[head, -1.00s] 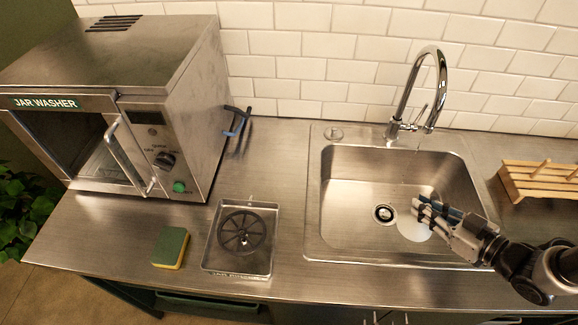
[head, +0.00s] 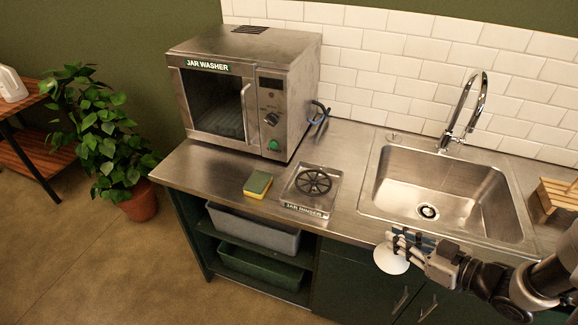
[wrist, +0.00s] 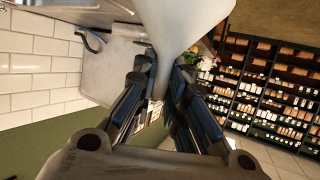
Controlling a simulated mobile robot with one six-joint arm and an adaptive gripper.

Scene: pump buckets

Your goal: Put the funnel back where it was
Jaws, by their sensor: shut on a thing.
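The white funnel (head: 390,260) is in my gripper (head: 408,240), which is shut on it. In the head view they show in front of the counter's front edge, below the sink (head: 370,203). In the wrist view the pale funnel (wrist: 182,30) fills the top middle, between the dark fingers of my gripper (wrist: 160,75). Part of the funnel is hidden behind the fingers in the head view.
The jar washer (head: 225,105) stands at the counter's left, with a blue hook-like piece (head: 320,112) at its right side. The jar rinser (head: 335,195) and a sponge (head: 257,184) lie in front. A faucet (head: 470,105) rises behind the sink. A wooden rack (head: 560,195) stands at right.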

